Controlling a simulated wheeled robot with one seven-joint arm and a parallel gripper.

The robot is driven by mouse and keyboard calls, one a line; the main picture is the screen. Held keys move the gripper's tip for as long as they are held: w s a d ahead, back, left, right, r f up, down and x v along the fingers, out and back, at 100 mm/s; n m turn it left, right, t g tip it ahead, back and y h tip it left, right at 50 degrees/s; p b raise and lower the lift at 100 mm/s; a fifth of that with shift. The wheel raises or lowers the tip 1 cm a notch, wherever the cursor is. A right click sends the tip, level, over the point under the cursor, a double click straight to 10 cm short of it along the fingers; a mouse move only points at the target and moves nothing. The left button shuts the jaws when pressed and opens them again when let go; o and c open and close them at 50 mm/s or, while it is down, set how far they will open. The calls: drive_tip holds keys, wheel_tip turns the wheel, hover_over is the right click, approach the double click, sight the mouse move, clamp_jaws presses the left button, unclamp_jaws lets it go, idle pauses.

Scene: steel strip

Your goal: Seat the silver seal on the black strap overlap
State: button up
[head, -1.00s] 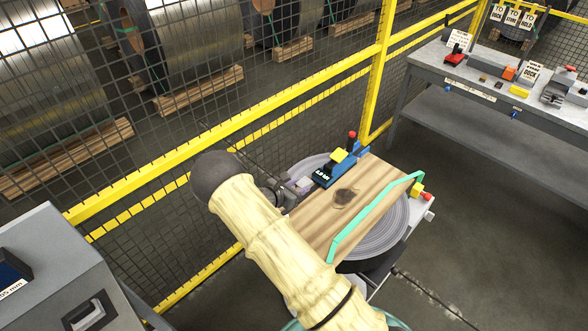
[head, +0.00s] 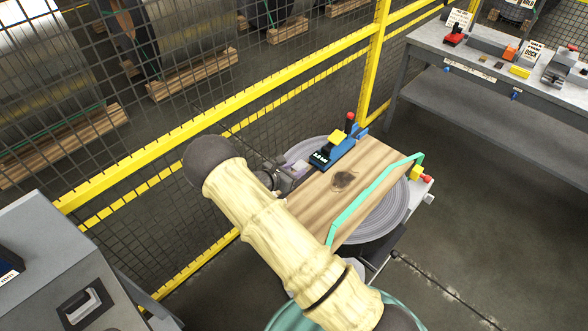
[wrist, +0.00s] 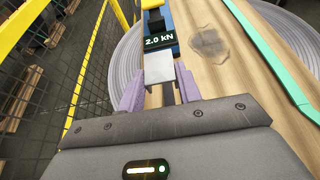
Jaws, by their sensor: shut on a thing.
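My gripper (wrist: 158,88) is shut on the silver seal (wrist: 158,68), a small pale block between its two purple fingertips. In the head view my gripper (head: 293,171) is at the left end of the wooden board, partly behind my arm. A short dark strip, seemingly the black strap (wrist: 168,95), shows between the fingers, just on the near side of the seal. The seal is over or on the strap line; I cannot tell whether it touches. The strap overlap itself is hidden.
A blue tensioning tool (head: 320,157) with a 2.0 kN display stands just beyond the seal. The wooden board (head: 375,160) has a teal strip (head: 352,208) along one edge. A yellow-framed mesh fence (head: 220,113) is close behind. A grey bench (head: 500,70) stands at right.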

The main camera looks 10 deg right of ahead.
drive_tip(key=shift+f+b, duration=1.4)
drive_tip(key=shift+f, duration=0.55)
drive_tip(key=shift+f, duration=0.2)
drive_tip(key=shift+f+b, duration=0.65)
drive_tip(key=shift+b, duration=0.15)
drive_tip(key=shift+f+b, duration=0.6)
drive_tip(key=shift+b, duration=0.1)
idle(1.4)
drive_tip(key=o, duration=1)
drive_tip(key=shift+o, duration=0.2)
drive_tip(key=b+v, duration=0.3)
drive_tip(key=v, duration=1.4)
drive_tip(key=shift+a+b, duration=0.2)
drive_tip(key=shift+b, duration=0.15)
drive_tip(key=shift+s+d, duration=0.1)
drive_tip(key=shift+s, duration=0.05)
